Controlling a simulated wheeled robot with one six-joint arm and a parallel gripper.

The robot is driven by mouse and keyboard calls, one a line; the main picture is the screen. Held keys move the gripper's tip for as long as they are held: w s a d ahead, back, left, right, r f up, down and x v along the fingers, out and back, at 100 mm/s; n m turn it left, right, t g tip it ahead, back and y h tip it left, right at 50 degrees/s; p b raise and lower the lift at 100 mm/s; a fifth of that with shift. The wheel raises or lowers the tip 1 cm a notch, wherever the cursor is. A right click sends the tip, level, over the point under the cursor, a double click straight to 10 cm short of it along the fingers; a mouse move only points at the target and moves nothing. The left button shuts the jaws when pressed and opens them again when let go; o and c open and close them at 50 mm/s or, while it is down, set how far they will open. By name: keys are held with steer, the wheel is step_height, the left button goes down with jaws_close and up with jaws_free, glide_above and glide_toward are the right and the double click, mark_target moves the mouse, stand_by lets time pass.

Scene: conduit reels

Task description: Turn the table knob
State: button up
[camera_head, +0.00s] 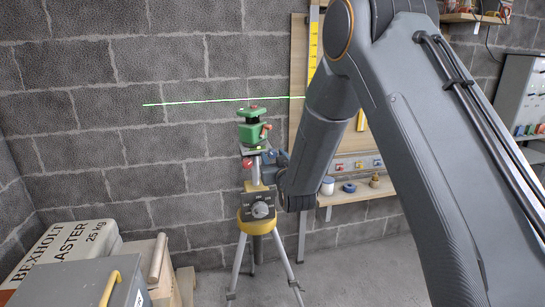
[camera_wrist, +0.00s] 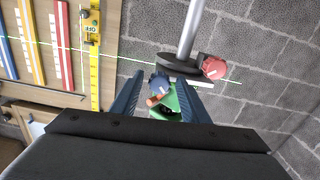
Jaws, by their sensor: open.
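A green laser level (camera_head: 251,130) stands on a small platform on a yellow-topped tripod (camera_head: 258,212). A red knob (camera_head: 247,162) sits under its left side; in the wrist view the red knob (camera_wrist: 214,67) is beside the dark round plate (camera_wrist: 188,66), right of my fingers. A dark blue knob (camera_wrist: 160,82) lies between my fingertips, with an orange lever (camera_wrist: 155,100) and the green body (camera_wrist: 175,108) close by. No label shows which knob is the table knob. My gripper (camera_wrist: 160,77) is open around the blue knob; contact cannot be told. In the head view my gripper (camera_head: 275,160) is right of the platform, partly hidden.
A green laser line (camera_head: 200,102) crosses the grey block wall. A wooden board with a yellow ruler (camera_head: 313,40) and a shelf (camera_head: 360,190) stand behind my arm. A plaster bag (camera_head: 70,245) and a grey box (camera_head: 75,285) are at lower left.

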steer(key=c, duration=0.9)
steer(key=shift+a, duration=0.2)
jaws_close()
steer(key=shift+d, duration=0.2)
steer(key=n+b, duration=0.1)
steer(key=n, duration=0.2)
steer(key=shift+n, duration=0.3)
steer(key=shift+n+b, duration=0.8)
steer(key=shift+n, duration=1.2)
steer(key=o, duration=0.9)
jaws_free()
